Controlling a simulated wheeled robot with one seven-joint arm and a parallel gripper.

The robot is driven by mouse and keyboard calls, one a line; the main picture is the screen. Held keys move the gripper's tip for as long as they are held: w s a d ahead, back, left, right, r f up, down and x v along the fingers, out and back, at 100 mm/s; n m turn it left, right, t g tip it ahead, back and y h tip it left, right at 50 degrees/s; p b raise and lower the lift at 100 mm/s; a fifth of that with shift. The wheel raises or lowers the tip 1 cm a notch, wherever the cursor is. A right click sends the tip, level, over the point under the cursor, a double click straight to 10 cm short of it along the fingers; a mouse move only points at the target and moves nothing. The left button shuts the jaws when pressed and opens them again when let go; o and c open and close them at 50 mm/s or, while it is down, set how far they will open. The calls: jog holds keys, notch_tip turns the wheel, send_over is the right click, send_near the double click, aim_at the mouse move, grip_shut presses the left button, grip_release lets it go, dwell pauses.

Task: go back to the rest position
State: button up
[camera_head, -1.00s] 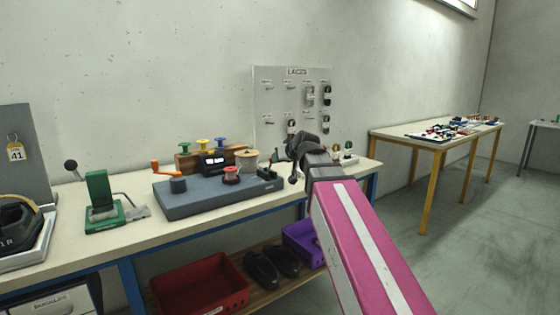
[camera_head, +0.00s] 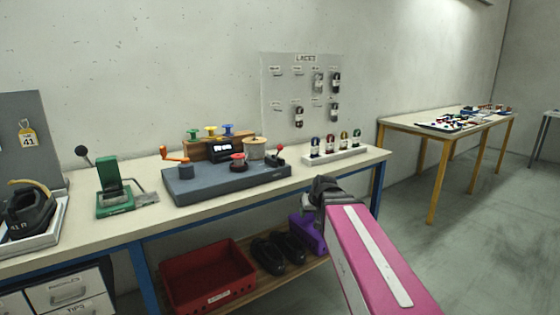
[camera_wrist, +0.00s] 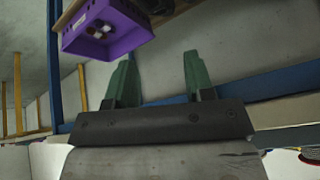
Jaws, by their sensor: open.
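My gripper (camera_wrist: 158,78) shows in the wrist view with its two green fingers spread apart and nothing between them. In the head view, my pink arm ends in front of the workbench (camera_head: 225,212), near its right front edge. The gripper's fingers are mostly hidden there behind the dark wrist. A purple bin (camera_wrist: 105,30) with small items in it appears beyond the fingers in the wrist view; it also shows on the lower shelf in the head view (camera_head: 308,236).
On the bench are a grey winding device (camera_head: 225,183), a green press (camera_head: 112,190) and a white rack of lace spools (camera_head: 337,156). A lace board (camera_head: 300,100) stands behind. A red bin (camera_head: 208,278) and black shoes (camera_head: 278,250) sit below. Open floor lies right.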

jog(key=s+d+f+m+g+h, duration=0.1)
jog(key=s+d+f+g, duration=0.1)
jog(key=s+f, duration=0.5)
jog(key=s+d+f+m+g+h, duration=0.1)
jog(key=s+d+f+g, duration=0.2)
jog(key=f, duration=0.8)
jog(key=s+d, duration=0.2)
jog(key=s, duration=0.1)
jog(key=shift+s+d+f, duration=0.25)
jog(key=shift+s+f, duration=0.1)
jog(key=shift+s, duration=0.05)
